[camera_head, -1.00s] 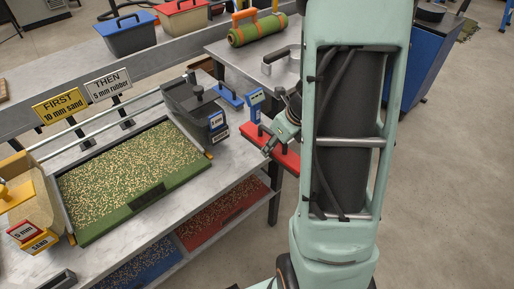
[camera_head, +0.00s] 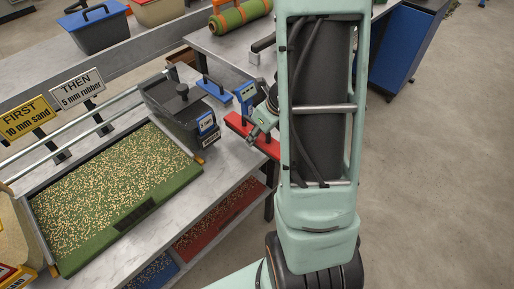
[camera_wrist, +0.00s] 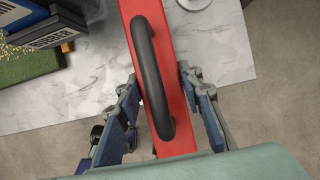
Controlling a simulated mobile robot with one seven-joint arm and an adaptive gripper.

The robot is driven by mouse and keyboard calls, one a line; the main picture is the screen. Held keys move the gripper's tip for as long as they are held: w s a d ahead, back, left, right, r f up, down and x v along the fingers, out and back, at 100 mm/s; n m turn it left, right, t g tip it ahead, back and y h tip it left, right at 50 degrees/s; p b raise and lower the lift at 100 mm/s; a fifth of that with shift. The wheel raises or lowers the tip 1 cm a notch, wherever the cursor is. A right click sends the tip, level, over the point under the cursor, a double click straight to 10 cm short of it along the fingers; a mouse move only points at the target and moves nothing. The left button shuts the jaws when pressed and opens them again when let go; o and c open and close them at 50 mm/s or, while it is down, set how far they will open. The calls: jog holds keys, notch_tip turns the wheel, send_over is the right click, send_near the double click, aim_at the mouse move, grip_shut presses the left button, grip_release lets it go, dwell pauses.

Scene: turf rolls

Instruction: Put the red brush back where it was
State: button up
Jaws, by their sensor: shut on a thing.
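The red brush (camera_head: 251,136) is a long red block with a black bar handle. In the head view it is at the right end of the front bench, partly hidden by my arm. In the wrist view the red brush (camera_wrist: 178,125) runs from top to bottom through the middle, handle towards the camera. My gripper (camera_wrist: 160,90) has one finger on each side of it and is shut on it. Whether the brush touches the bench top cannot be told.
A dark hopper box (camera_head: 178,108) stands to the left, beside the granule-covered turf tray (camera_head: 115,190). Open floor (camera_head: 430,190) lies to the right.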

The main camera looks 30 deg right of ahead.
notch_tip(320, 180, down, 5)
jog(key=shift+b, duration=1.25)
jog(key=o, duration=1.3)
jog(key=p+v, duration=0.5)
jog(key=v, duration=0.6)
jog(key=shift+w+r, duration=0.1)
jog(key=shift+w, duration=0.1)
jog(key=shift+s+r+p, duration=0.3)
jog(key=shift+r, duration=0.2)
